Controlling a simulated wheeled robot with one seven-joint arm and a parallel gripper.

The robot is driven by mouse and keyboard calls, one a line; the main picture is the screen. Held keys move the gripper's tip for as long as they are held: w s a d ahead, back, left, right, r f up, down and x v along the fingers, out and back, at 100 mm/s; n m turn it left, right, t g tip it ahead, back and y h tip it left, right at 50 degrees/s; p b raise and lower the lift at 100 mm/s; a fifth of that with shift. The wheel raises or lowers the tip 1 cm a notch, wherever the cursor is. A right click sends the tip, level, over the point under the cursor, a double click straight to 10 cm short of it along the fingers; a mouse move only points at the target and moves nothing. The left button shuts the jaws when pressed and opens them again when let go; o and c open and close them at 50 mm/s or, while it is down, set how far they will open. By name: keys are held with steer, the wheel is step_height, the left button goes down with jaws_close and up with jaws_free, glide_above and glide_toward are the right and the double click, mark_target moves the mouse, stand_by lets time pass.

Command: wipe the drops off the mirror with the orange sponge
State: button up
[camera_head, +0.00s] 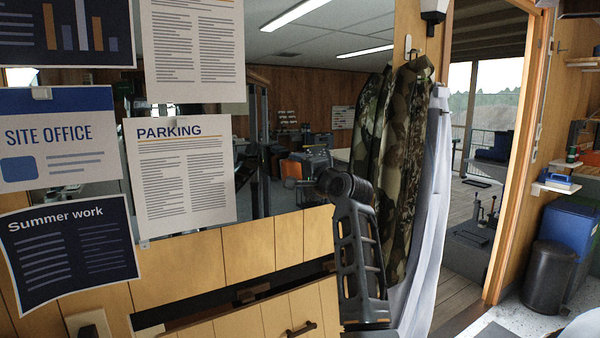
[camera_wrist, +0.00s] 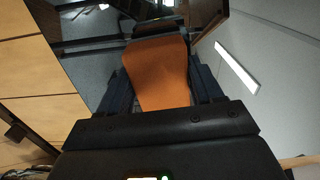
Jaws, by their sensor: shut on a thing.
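The orange sponge (camera_wrist: 158,75) is held between the two dark fingers of my gripper (camera_wrist: 157,60) in the wrist view. The gripper is shut on it. The mirror (camera_head: 300,100) is on the wood-panelled wall in the head view and reflects the room and ceiling lights. My arm rises in front of its lower right part. An orange patch shows beside the arm's end, but I cannot tell whether it is the sponge or a reflection. The mirror also shows in the wrist view (camera_wrist: 90,60), beyond the sponge. I cannot make out drops or tell whether the sponge touches the glass.
Papers, including a PARKING sheet (camera_head: 182,180), cover the mirror's left part. A partly open wooden drawer (camera_head: 265,320) is below. A camouflage jacket (camera_head: 405,150) and a white cloth (camera_head: 428,220) hang at right.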

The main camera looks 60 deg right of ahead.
steer(key=shift+w+d, duration=0.25)
steer(key=shift+w, duration=0.15)
steer(key=shift+s+d+b, duration=0.15)
steer(key=shift+s+d, duration=0.9)
steer(key=shift+d, duration=0.6)
steer(key=shift+s+d+b, duration=0.15)
steer(key=shift+s+d, duration=0.85)
steer(key=shift+d, duration=0.6)
steer(key=shift+s+d+b, duration=0.15)
steer(key=shift+s+d, duration=0.9)
steer(key=shift+d, duration=0.6)
steer(key=shift+w, duration=0.15)
steer(key=shift+w+a+p, duration=0.15)
steer(key=shift+w+a, duration=0.5)
steer(key=shift+a, duration=0.5)
steer(key=shift+w+a+p, duration=0.2)
steer(key=shift+w+a, duration=0.4)
steer(key=shift+a, duration=0.5)
steer(key=shift+w+a+p, duration=0.15)
steer(key=shift+w+a, duration=0.5)
steer(key=shift+a, duration=0.5)
steer(key=shift+w+a, duration=0.55)
steer(key=shift+a, duration=0.2)
steer(key=shift+w+a, duration=0.55)
steer(key=shift+a, duration=0.2)
steer(key=shift+a, duration=0.1)
